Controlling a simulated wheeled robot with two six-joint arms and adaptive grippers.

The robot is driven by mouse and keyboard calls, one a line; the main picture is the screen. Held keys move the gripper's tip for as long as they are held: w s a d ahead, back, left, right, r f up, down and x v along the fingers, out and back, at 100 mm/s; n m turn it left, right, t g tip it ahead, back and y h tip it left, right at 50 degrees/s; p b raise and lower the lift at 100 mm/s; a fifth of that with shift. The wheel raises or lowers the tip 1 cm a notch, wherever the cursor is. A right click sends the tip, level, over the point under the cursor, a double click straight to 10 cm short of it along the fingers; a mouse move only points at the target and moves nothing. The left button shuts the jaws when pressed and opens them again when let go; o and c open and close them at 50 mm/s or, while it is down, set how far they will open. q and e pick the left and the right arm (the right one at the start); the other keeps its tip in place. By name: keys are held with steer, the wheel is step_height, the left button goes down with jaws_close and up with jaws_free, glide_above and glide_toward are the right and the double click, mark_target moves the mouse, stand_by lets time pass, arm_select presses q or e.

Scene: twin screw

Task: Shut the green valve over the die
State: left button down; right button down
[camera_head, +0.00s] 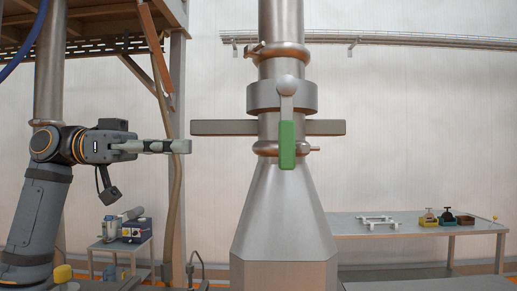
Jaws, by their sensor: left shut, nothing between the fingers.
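The green valve handle (288,146) hangs straight down on the front of a vertical steel pipe, in the middle of the head view. Its grey lever arm runs up to a round pivot on a thick steel collar (262,97). Below it the pipe widens into a steel cone (283,215); I cannot tell which part is the die. My left gripper (186,146) is shut and empty, pointing right at about the handle's height. It is apart from the handle, with a clear gap in the picture. My right gripper is not in view.
A flat grey bar (222,128) sticks out on both sides of the pipe, its left end close to my left gripper in the picture. A wooden frame with a post (176,130) stands behind. A table (400,231) with small items stands at the right, a small cart (120,246) at the left.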

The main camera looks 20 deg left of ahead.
arm_select(q)
steer(key=p, duration=0.7)
glide_toward(286, 123)
steer(key=w+d+f, duration=0.2)
steer(key=d+f, duration=0.1)
steer(key=d, duration=0.2)
steer(key=shift+w+d+f, duration=0.15)
steer(key=shift+w+f, duration=0.15)
steer(key=shift+w, duration=0.1)
